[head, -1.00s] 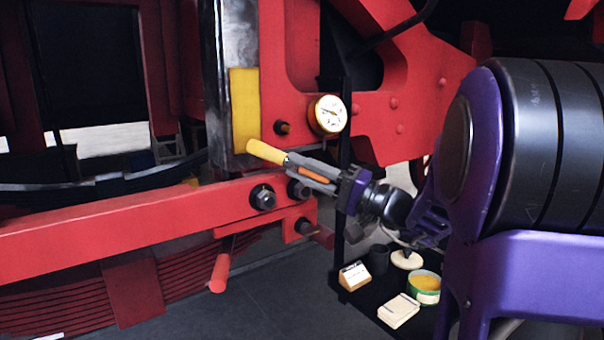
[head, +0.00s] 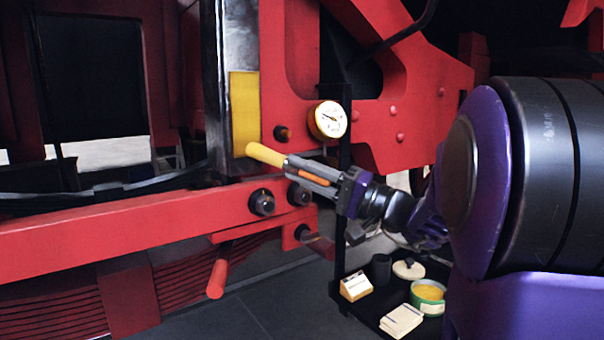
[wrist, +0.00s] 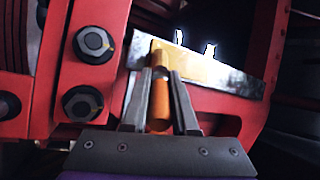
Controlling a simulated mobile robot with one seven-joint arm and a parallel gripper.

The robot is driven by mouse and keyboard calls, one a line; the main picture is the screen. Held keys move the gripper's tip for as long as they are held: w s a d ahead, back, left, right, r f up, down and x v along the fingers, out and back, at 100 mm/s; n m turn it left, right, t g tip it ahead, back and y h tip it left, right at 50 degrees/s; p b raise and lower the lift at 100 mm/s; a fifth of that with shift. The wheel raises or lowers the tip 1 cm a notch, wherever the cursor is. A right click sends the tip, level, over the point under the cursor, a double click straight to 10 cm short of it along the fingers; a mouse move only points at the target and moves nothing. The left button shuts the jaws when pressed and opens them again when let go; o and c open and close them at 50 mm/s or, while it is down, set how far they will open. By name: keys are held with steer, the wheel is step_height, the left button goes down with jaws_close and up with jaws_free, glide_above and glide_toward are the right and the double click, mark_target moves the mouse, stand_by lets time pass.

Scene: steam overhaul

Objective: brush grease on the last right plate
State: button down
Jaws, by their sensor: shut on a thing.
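My gripper (head: 305,172) is shut on an orange-handled brush (head: 317,175), whose yellow head (head: 265,154) points to the left. A steel vertical plate (head: 235,50) carries a yellow, grease-coloured patch (head: 244,110) on its lower part. The brush head is at the lower edge of this patch; whether it touches cannot be told. In the wrist view the brush (wrist: 159,98) lies between the two fingers and its tip overlaps the yellow patch (wrist: 190,68) on the steel plate (wrist: 235,82).
A red beam with bolts (head: 262,202) runs just below the gripper. A gauge (head: 327,120) is close above it. A low black shelf (head: 365,312) holds a green tin (head: 428,296) of yellow grease, a round lid (head: 408,269), a black cup (head: 380,268) and small blocks (head: 402,320).

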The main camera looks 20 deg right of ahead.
steer(key=shift+f+b, duration=0.55)
steer(key=shift+f, duration=0.25)
steer(key=shift+s+d, duration=0.1)
steer(key=shift+s, duration=0.1)
steer(key=shift+s+d+b, duration=0.3)
steer(key=shift+s+b, duration=0.15)
steer(key=shift+s, duration=0.45)
steer(key=shift+s+d+b, duration=0.25)
steer(key=shift+s+b, duration=0.25)
steer(key=shift+s, duration=0.35)
steer(key=shift+s+d+b, duration=0.3)
steer(key=shift+s+b, duration=0.15)
steer(key=shift+s, duration=0.45)
steer(key=shift+s, duration=0.1)
steer(key=shift+s+d+r, duration=0.1)
steer(key=shift+s+d, duration=0.15)
steer(key=shift+s, duration=0.45)
steer(key=shift+s+d+r, duration=0.1)
steer(key=shift+s+d, duration=0.1)
steer(key=shift+s, duration=0.5)
